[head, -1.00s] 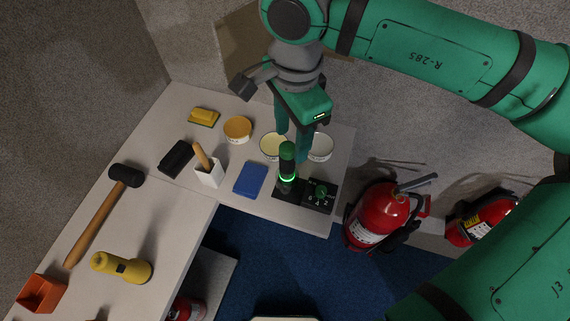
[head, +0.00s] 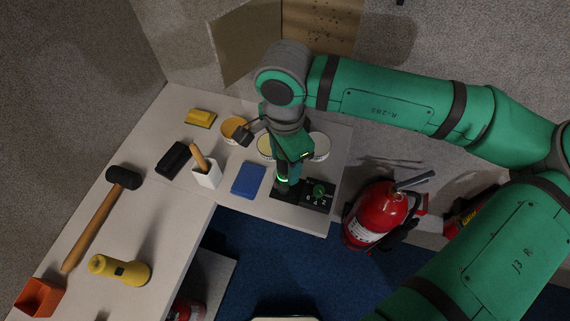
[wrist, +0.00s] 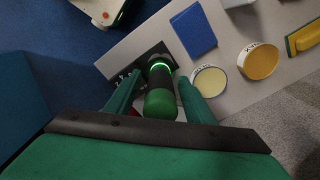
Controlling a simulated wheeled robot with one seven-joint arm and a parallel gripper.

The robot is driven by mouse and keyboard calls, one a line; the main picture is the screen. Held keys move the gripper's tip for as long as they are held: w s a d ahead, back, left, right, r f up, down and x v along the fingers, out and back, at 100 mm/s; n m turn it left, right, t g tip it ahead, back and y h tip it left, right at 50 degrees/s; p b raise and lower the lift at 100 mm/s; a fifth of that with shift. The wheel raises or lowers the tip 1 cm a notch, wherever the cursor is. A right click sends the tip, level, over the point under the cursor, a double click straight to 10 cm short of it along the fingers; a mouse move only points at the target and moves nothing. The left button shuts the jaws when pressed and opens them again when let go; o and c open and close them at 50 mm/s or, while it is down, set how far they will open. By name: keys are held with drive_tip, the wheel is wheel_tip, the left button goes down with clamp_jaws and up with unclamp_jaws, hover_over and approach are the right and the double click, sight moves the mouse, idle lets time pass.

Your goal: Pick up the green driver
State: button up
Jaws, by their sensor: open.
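The green driver (wrist: 161,104) stands in a black base at the table corner; it has a green cap, a dark body and a glowing green ring. In the head view the driver (head: 283,180) is mostly hidden by my gripper (head: 289,165). In the wrist view my gripper (wrist: 159,80) is open, with one finger on each side of the driver. I cannot tell whether either finger touches it. The black base (head: 285,192) shows beneath, beside a dark panel with a green knob (head: 319,190).
A blue block (head: 248,179) lies left of the driver. A red fire extinguisher (head: 377,214) stands off the table's right end.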

drive_tip(key=shift+f, duration=0.2)
clamp_jaws()
wheel_tip(320, 180, up, 10)
drive_tip(key=shift+r, duration=0.1)
idle(0.5)
